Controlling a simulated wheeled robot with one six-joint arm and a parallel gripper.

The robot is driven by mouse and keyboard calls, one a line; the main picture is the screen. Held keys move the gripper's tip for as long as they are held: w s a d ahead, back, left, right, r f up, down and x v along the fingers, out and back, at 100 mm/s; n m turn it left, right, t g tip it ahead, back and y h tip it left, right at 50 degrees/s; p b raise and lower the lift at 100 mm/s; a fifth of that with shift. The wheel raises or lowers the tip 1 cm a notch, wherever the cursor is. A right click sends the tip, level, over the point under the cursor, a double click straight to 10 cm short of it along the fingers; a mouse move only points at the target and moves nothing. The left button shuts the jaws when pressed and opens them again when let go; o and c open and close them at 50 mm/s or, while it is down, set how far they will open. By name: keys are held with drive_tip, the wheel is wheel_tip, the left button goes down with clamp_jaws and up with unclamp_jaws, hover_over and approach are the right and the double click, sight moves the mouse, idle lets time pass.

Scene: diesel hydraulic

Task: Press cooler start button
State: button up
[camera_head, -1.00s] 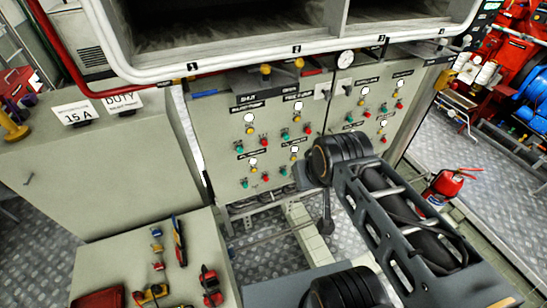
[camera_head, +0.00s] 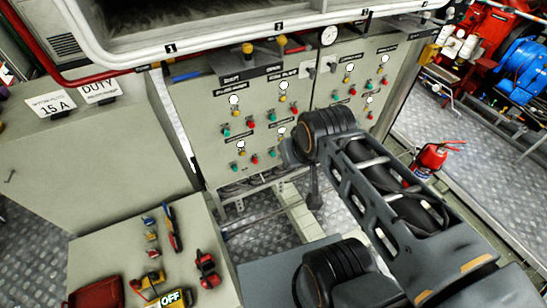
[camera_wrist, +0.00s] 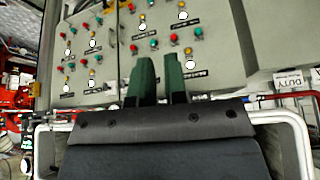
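A grey control panel (camera_head: 212,150) stands in the middle of the head view, with several clusters of green and red buttons, yellow parts and round white marks. Its labels are too small to read, so I cannot tell which button is the cooler start. Green buttons show at the left of the clusters, such as one green button (camera_head: 226,133). In the wrist view the panel (camera_wrist: 112,72) appears upside down, with a green button (camera_wrist: 155,45) beyond the fingertips. My gripper (camera_wrist: 160,62) has two dark green fingers with a narrow gap between them, empty. The head view hides it behind my arm.
White railing (camera_head: 200,45) runs above the panel. A fire extinguisher (camera_head: 432,158) stands at right on metal floor.

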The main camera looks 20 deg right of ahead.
clamp_jaws()
idle(1.3)
wheel_tip(320, 180, down, 6)
drive_tip(key=b, duration=0.5)
drive_tip(key=shift+w+g, duration=0.15)
drive_tip(key=shift+g, duration=0.25)
